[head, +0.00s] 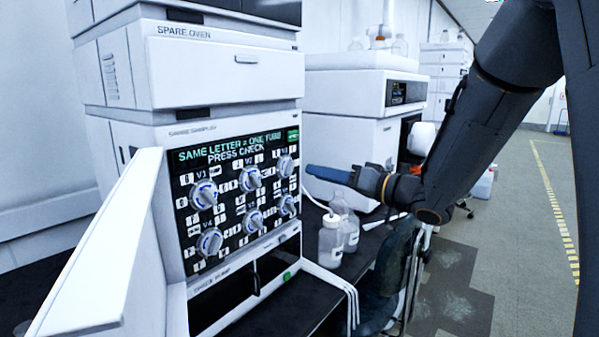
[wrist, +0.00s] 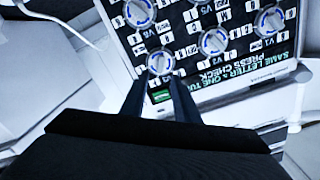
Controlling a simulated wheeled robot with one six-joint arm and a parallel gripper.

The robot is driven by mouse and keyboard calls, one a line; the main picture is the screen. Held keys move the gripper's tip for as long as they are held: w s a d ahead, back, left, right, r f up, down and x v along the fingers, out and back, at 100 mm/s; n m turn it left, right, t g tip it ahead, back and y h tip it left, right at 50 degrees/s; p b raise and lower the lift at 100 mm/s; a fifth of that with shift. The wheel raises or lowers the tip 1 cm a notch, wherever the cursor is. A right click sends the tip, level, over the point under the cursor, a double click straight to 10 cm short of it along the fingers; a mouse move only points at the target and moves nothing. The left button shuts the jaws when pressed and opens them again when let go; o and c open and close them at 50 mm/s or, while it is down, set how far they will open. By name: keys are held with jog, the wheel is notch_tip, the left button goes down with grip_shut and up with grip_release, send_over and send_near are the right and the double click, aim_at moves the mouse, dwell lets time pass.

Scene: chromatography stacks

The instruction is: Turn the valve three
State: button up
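The black valve panel (head: 232,160) on the white sampler unit carries two rows of round white-and-blue knobs. Valve three (head: 285,166) is the top right knob in the head view. In the wrist view, where the panel appears upside down, valve three (wrist: 160,62) lies just beyond the fingertips, roughly between them. My gripper (head: 312,171) points left at this knob and appears a little short of it. In the wrist view my gripper (wrist: 157,82) shows two dark fingers apart with nothing between them. Whether a fingertip touches the knob cannot be told.
Valve two (head: 250,179) and the lower right knob (head: 288,206) sit close to valve three. The screen reads "SAME LETTER = ONE TUBE, PRESS CHECK". Bottles (head: 330,240) stand on the black bench below my gripper. A white panel (head: 110,255) juts out at left.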

aim_at(293, 167)
jog(key=p+x, duration=0.1)
jog(key=x, duration=0.6)
jog(key=shift+w+a, duration=0.1)
jog(key=shift+a, duration=0.05)
grip_shut()
